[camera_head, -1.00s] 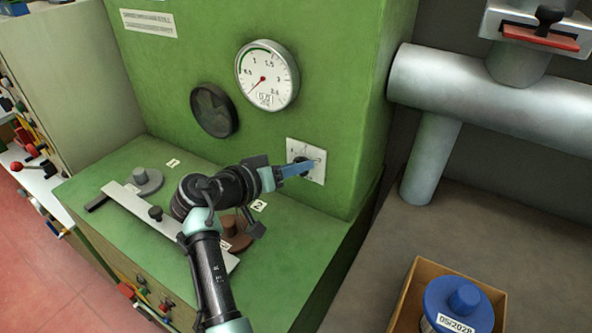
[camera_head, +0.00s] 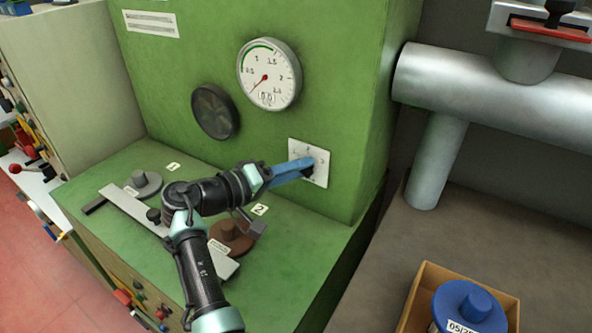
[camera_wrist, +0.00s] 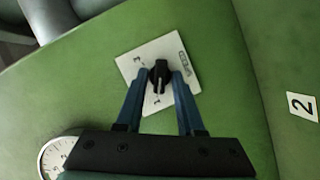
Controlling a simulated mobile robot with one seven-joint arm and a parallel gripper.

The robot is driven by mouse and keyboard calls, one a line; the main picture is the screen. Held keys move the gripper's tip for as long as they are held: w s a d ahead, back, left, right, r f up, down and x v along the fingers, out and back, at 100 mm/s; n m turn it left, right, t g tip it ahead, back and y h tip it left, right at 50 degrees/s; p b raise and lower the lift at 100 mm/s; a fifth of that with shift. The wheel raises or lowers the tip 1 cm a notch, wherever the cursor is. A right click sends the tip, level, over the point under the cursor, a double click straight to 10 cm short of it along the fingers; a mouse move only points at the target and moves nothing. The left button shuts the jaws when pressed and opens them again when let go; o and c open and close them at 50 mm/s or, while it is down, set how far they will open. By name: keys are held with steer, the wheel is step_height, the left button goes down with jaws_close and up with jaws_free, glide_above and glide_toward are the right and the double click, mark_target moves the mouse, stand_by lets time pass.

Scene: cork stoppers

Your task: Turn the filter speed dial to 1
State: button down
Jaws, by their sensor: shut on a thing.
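The filter speed dial is a small black knob (camera_wrist: 159,75) on a white plate (camera_wrist: 182,61) with printed numerals. In the head view the plate (camera_head: 322,152) is fixed to the green wall, right of and below the gauge. My gripper (camera_head: 307,165) reaches it from the left, its blue fingers at the plate. In the wrist view my gripper (camera_wrist: 160,80) has one finger on each side of the knob and is shut on it. The numerals are small and tilted there, and I cannot tell surely which one the knob points to. In the head view the fingers mostly hide the knob.
A round gauge (camera_head: 269,75) and a dark round disc (camera_head: 214,111) are on the wall. Weights, a grey bar (camera_head: 134,206) and number labels lie on the green ledge under my arm. A grey pipe (camera_head: 480,90) and a box with a blue-lidded container (camera_head: 468,303) are right.

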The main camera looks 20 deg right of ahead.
stand_by(0.3)
steer(key=c, duration=0.8)
jaws_free()
steer(key=shift+c, duration=0.2)
steer(key=v, duration=1.3)
